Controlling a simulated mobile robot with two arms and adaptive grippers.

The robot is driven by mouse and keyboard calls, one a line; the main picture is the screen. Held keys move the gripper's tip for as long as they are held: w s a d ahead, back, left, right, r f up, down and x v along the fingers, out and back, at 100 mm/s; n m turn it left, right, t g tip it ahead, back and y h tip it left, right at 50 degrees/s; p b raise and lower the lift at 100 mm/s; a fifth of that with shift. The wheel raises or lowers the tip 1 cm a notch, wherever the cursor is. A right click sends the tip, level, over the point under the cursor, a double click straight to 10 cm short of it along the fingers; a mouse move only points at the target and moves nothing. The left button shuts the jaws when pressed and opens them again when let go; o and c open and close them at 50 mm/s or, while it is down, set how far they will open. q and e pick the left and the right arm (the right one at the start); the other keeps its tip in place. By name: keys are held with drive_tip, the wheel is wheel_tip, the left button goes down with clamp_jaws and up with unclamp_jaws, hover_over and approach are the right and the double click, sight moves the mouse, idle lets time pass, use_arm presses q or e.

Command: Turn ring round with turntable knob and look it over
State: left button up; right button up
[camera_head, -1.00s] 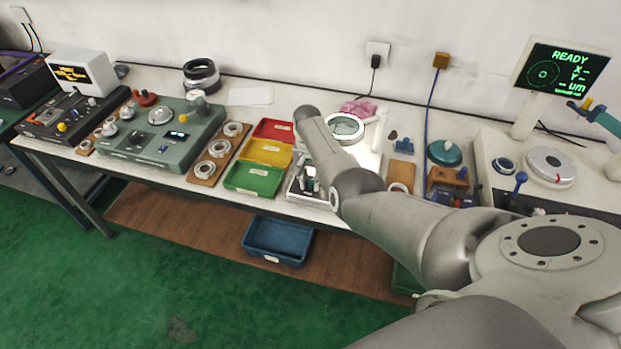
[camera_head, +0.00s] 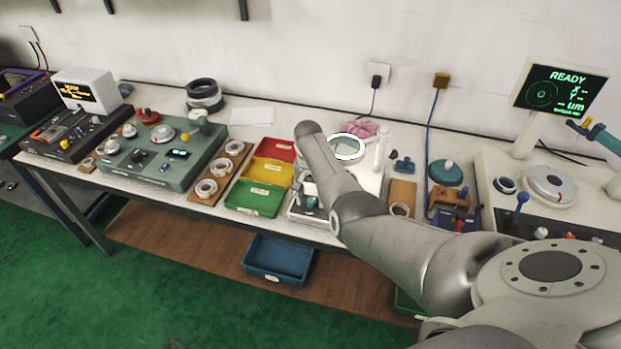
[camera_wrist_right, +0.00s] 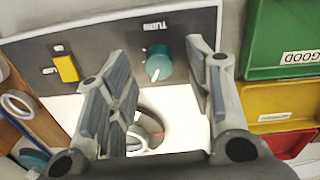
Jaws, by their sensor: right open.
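The teal turntable knob (camera_wrist_right: 158,60), labelled TURN, sits on a grey panel (camera_wrist_right: 100,47) in the right wrist view. My right gripper (camera_wrist_right: 157,52) is open, with one finger to each side of the knob in the picture; I cannot tell whether either touches it. A pale ring (camera_wrist_right: 150,112) shows partly between the fingers on the white top, with a red mark near it; the left finger hides part of it. In the head view the knob (camera_head: 311,203) shows small beside my right arm, which hides much of the station. My left gripper is not in view.
A yellow switch (camera_wrist_right: 66,68) sits left of the knob. Green (camera_head: 254,199), yellow (camera_head: 265,171) and red (camera_head: 275,149) trays stand left of the station. A round magnifier (camera_head: 348,147) stands above it. A brown board (camera_head: 401,196) lies close on the right.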

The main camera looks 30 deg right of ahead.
sight(310, 200)
wheel_tip(310, 200, up, 11)
drive_tip(key=shift+a+f, duration=0.2)
drive_tip(key=shift+w, duration=0.1)
idle(0.5)
